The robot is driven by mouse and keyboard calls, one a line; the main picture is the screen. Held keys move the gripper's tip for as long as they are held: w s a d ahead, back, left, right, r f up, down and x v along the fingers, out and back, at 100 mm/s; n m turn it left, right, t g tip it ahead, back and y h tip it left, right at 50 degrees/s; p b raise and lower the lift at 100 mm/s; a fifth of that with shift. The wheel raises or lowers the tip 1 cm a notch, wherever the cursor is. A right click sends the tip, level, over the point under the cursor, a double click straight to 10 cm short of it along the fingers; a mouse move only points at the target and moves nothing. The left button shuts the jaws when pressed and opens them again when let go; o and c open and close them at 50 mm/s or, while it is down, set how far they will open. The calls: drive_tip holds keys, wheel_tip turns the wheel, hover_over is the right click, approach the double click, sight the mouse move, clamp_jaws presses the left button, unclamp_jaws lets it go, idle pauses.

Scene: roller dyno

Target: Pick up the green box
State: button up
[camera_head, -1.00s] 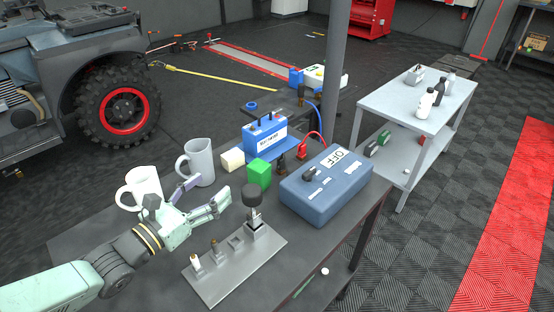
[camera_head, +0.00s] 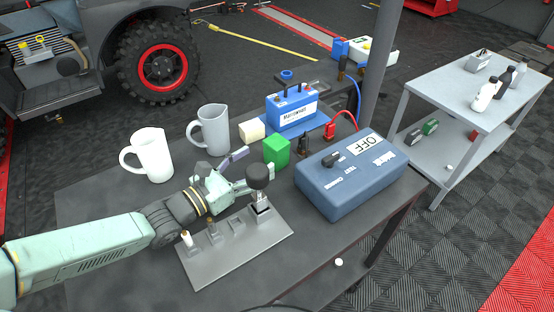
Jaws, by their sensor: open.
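The green box (camera_head: 277,151) stands on the dark table, right of a cream block and in front of the blue battery. My gripper (camera_head: 247,168) is open and empty, just left of the green box and near its height in the picture. Its fingers point right, one toward the box and the other toward the black knob of the metal fixture. I see a small gap between the fingertips and the box. The box is not between the fingers.
A cream block (camera_head: 252,130) and a blue battery (camera_head: 292,107) stand behind. A blue OFF box (camera_head: 351,174) is to the right. A metal fixture with a black knob (camera_head: 258,176) lies in front. A white mug (camera_head: 148,155) and a grey mug (camera_head: 210,130) stand left.

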sight(269, 153)
drive_tip(key=shift+p+x, duration=0.35)
drive_tip(key=shift+x, duration=0.6)
drive_tip(key=shift+w+d+f, duration=0.2)
drive_tip(key=shift+w+f, duration=0.05)
drive_tip(key=shift+f, duration=0.05)
drive_tip(key=x, duration=0.5)
drive_tip(key=shift+r+p, duration=0.1)
drive_tip(key=shift+p, duration=0.3)
drive_tip(key=shift+c, duration=0.6)
drive_tip(key=c, duration=1.2)
drive_tip(key=shift+o, duration=0.2)
